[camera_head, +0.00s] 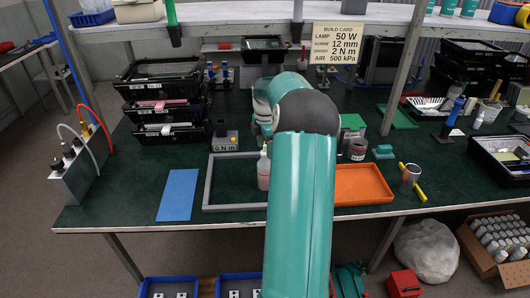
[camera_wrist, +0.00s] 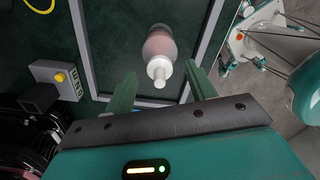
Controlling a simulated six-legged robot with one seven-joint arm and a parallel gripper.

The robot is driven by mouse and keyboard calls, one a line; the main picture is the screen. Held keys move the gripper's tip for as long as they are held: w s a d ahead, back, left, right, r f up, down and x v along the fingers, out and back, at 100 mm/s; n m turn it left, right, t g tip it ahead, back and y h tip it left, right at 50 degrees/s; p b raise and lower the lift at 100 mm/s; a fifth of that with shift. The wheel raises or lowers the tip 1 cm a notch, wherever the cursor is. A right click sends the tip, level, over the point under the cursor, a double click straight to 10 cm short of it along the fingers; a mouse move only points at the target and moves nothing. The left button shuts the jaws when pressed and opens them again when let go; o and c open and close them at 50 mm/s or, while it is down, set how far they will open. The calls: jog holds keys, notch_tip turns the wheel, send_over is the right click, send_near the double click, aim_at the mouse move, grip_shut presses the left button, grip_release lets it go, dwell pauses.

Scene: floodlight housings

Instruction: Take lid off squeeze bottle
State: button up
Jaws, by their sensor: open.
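The squeeze bottle (camera_head: 263,172) stands upright on the green bench top, inside a grey rectangular frame, partly hidden by my arm. It is pinkish, with a white lid at its top. In the wrist view the bottle (camera_wrist: 160,43) is seen from above, its white lid (camera_wrist: 159,70) towards me. My gripper (camera_wrist: 160,72) is open, with one green finger on each side of the lid's line of sight. I see no contact; the depth gap is hard to judge. In the head view my arm hides the gripper.
The grey frame (camera_head: 207,181) surrounds the bottle. A blue mat (camera_head: 178,195) lies to its left and an orange tray (camera_head: 361,185) to its right. A grey box (camera_head: 225,141) with a label stands behind the frame. Black crates (camera_head: 163,105) are stacked at the back left.

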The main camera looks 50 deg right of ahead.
jog(key=shift+f, duration=0.25)
jog(key=c, duration=1.1)
jog(key=shift+r, duration=0.1)
